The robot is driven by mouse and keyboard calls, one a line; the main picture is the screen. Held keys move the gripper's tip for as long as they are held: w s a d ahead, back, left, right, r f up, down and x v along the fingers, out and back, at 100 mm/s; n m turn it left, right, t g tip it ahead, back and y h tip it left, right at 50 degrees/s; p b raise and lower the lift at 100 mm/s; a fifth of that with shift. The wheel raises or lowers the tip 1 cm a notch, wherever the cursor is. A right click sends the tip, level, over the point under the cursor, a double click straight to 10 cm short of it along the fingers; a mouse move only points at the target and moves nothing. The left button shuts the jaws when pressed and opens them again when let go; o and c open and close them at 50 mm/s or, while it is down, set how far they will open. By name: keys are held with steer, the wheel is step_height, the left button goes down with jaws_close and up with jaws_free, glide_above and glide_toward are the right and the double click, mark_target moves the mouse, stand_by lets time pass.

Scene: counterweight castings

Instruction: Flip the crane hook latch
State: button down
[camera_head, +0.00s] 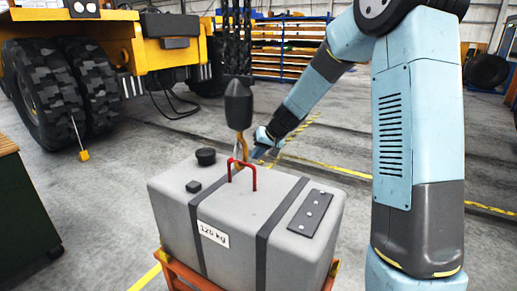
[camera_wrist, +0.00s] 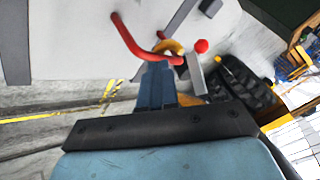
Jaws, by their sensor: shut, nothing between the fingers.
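The yellow crane hook (camera_head: 240,143) hangs under a dark hook block (camera_head: 238,103) and sits at the red lifting handle (camera_head: 253,178) of the grey casting (camera_head: 180,200). In the wrist view, part of the hook (camera_wrist: 168,46) shows by the curved red handle (camera_wrist: 130,42). A grey latch plate (camera_wrist: 196,74) with a red knob (camera_wrist: 202,46) is just right of my fingertips. My gripper (camera_head: 259,151) is shut and empty, just right of the hook. In the wrist view, its blue fingers (camera_wrist: 157,72) are together below the handle. I cannot tell whether they touch the latch.
The casting rests on an orange stand (camera_head: 178,278). Chains (camera_head: 236,40) rise above the hook block. A yellow vehicle with big tires (camera_head: 40,95) stands at the left.

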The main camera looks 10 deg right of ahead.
steer(key=w+a+f, duration=0.2)
steer(key=a, duration=0.4)
steer(key=shift+f, duration=0.35)
steer(key=shift+a, duration=0.2)
